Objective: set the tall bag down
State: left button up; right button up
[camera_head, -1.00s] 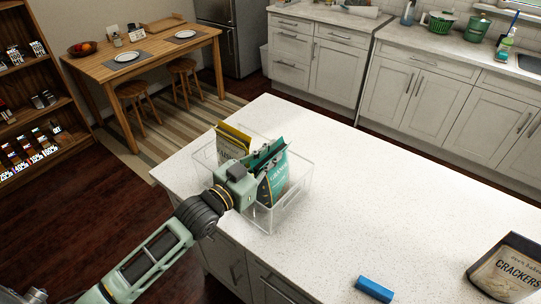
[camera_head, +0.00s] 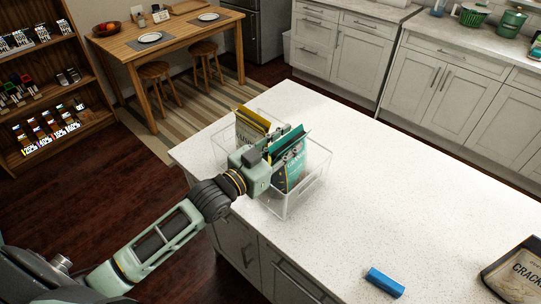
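The tall teal bag (camera_head: 290,172) stands nearly upright inside a clear bin (camera_head: 309,189) on the white island counter. My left gripper (camera_head: 285,147) reaches in from the left with its fingers at the bag's top, one behind it and one at its front. It looks shut on the bag, though the wrist hides part of the grasp. The bag's lower edge shows only through the clear wall, so I cannot tell whether it touches the bin floor. A yellow-topped bag (camera_head: 251,121) stands behind it in the same bin. My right gripper is out of view.
A blue block (camera_head: 385,282) lies near the counter's front edge. A dark crackers package (camera_head: 515,272) is at the right edge. The counter (camera_head: 410,205) between them and the bin is clear. A wooden table and shelves are at the left.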

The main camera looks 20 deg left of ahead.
pick_arm(q)
jog(key=b+v, duration=0.2)
jog(key=v, duration=0.9)
jog(key=shift+s, duration=0.1)
